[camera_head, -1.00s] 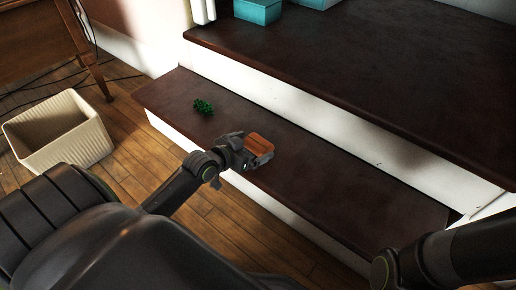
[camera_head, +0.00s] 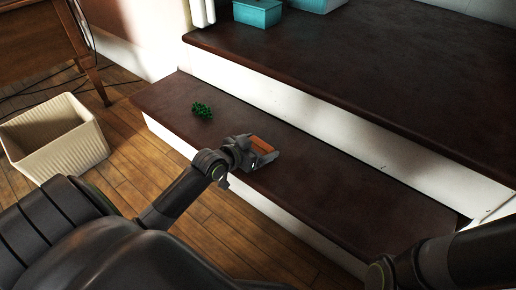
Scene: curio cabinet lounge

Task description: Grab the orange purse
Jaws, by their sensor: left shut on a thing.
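The orange purse (camera_head: 262,145) is a small, flat, orange-brown item at the lower step. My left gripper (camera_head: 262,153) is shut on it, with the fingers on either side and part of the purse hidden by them. The gripper is over the lower dark step (camera_head: 330,196), near its front edge. I cannot tell whether the purse touches the step. My right arm comes in at the lower right, but its gripper is out of view.
A small green object (camera_head: 202,110) lies on the lower step, left of my left gripper. A cream ribbed bin (camera_head: 62,150) stands on the wooden floor at left. Teal boxes (camera_head: 258,13) sit on the upper step (camera_head: 370,85). The lower step's right part is clear.

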